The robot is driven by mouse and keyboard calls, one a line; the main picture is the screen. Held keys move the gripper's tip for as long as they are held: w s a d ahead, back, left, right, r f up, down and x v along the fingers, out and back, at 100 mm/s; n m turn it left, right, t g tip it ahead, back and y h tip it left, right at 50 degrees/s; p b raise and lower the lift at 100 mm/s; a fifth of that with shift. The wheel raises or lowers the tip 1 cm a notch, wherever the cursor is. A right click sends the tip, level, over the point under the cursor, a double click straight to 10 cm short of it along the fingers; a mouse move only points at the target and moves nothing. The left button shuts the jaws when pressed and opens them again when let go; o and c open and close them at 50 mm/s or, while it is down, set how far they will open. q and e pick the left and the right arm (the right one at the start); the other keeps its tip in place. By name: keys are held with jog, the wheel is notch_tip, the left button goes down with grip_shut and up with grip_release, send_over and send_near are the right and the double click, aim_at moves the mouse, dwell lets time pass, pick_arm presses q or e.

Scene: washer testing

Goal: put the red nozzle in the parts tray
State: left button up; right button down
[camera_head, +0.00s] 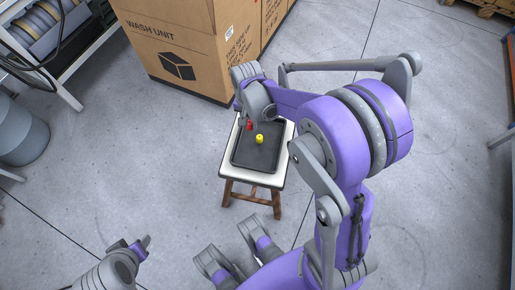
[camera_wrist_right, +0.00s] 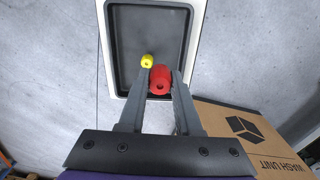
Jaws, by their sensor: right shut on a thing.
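The red nozzle (camera_wrist_right: 161,77) is between the fingertips of my right gripper (camera_wrist_right: 160,84) in the right wrist view, and the gripper is shut on it. The red nozzle also shows in the head view (camera_head: 249,126), below my right wrist. The dark parts tray (camera_wrist_right: 150,30) lies beneath it on a white-topped stool. The red nozzle appears over the tray, near one edge; its exact height is hard to tell. My left gripper (camera_head: 138,246) is at the lower left of the head view, far from the tray, and its finger gap is unclear.
A yellow nozzle (camera_head: 260,139) stands in the tray, close to the red one. The stool (camera_head: 232,180) has wooden legs. A large cardboard box (camera_head: 185,45) stands behind it. A shelf rack and a grey drum (camera_head: 20,135) are at the left. The floor around the stool's front is clear.

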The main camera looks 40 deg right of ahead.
notch_tip(320, 180, down, 5)
jog(key=s+d+m+b, duration=0.2)
jog(key=b, duration=0.2)
send_near(258, 150)
jog(key=shift+m, duration=0.3)
jog(key=shift+w+f+b, duration=0.1)
jog(key=shift+f+b, duration=0.8)
jog(key=shift+f, duration=1.2)
pick_arm(q)
notch_tip(258, 150, down, 8)
jog(key=shift+w+f, duration=0.2)
jog(key=shift+w, duration=0.2)
pick_arm(e)
jog(key=shift+f, duration=0.1)
jog(key=shift+f, duration=0.15)
jog(key=c, duration=0.6)
grip_release()
pick_arm(q)
jog(key=shift+f, duration=0.15)
pick_arm(e)
jog(key=shift+r, duration=0.2)
